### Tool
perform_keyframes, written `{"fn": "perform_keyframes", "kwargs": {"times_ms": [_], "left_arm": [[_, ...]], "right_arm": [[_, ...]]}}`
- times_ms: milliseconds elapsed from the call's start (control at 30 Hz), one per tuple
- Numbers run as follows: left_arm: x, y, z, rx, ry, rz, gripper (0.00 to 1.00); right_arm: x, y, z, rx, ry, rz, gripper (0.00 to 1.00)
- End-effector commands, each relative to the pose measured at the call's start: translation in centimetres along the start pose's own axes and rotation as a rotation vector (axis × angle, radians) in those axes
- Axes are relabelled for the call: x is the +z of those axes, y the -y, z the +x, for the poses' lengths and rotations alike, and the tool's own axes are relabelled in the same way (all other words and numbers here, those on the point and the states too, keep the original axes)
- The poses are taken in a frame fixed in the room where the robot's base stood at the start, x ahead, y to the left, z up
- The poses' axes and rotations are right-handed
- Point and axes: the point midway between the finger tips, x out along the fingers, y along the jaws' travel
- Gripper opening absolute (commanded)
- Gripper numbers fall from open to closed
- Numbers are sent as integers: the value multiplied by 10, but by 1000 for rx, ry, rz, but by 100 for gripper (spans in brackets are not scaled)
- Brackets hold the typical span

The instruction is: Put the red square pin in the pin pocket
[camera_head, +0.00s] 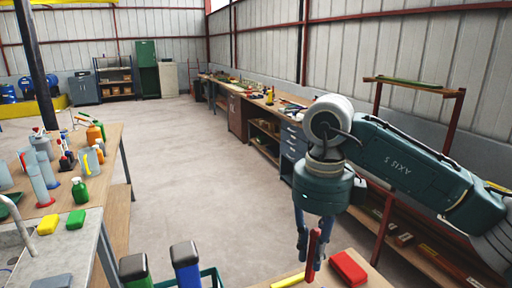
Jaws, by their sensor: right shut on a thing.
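My right gripper (309,255) points down at the bottom right, over the near end of a wooden surface. It is shut on a long red pin (313,250), which stands nearly upright between its blue fingers. The picture is too small to tell whether the pin's section is square, or whether its lower end touches anything. I cannot make out the pin pocket. My left gripper is not in view.
A red block (348,268) and a yellow strip (288,281) lie beside the right gripper. Two black-topped items, one green (134,270) and one blue (186,265), stand at the bottom. A bench with bottles (80,190) is at left. The middle floor is clear.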

Motion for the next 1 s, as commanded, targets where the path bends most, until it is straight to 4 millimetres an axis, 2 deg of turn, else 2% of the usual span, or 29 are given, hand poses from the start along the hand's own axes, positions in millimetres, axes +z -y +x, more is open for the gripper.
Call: {"fn": "perform_keyframes", "kwargs": {"times_ms": [467,1000], "left_arm": [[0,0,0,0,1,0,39],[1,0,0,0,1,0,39]], "right_arm": [[-53,-2,60,-11,-1,-969,0],[-123,-27,116,1,-2,-2056,0]]}}
